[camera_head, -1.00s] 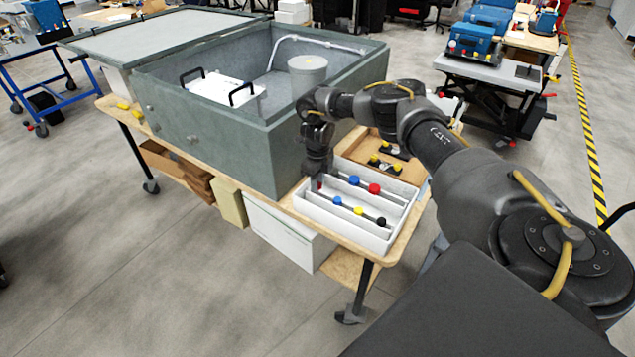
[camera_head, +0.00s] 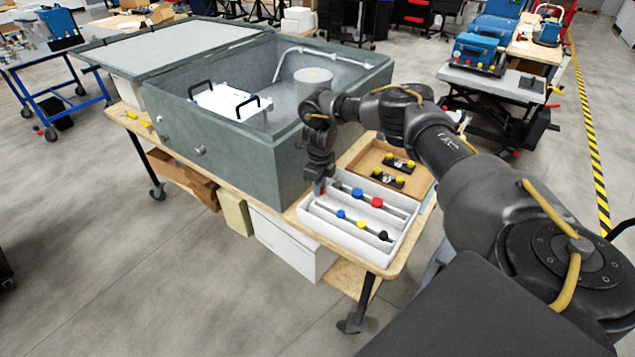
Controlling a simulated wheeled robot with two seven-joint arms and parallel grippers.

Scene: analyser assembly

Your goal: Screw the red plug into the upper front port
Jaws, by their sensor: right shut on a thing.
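My right gripper (camera_head: 321,187) points down over the left end of the white tray (camera_head: 345,243). It is shut on a small red plug (camera_head: 322,190), mostly hidden by the fingers. The plug seems just above the tray, but the exact gap cannot be told. The grey-green analyser housing (camera_head: 250,155) stands left of the gripper. Its front wall carries small round fittings, among them one higher up (camera_head: 160,119) and one lower (camera_head: 199,151). Which one is the upper front port is too small to tell. My left gripper is out of view.
The tray holds blue, red (camera_head: 377,202), yellow and black plugs on rods. A brown wooden tray (camera_head: 425,183) with yellow-knobbed parts lies behind it. The housing's right corner stands close to my gripper. A white box with black handles (camera_head: 228,103) sits inside the housing.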

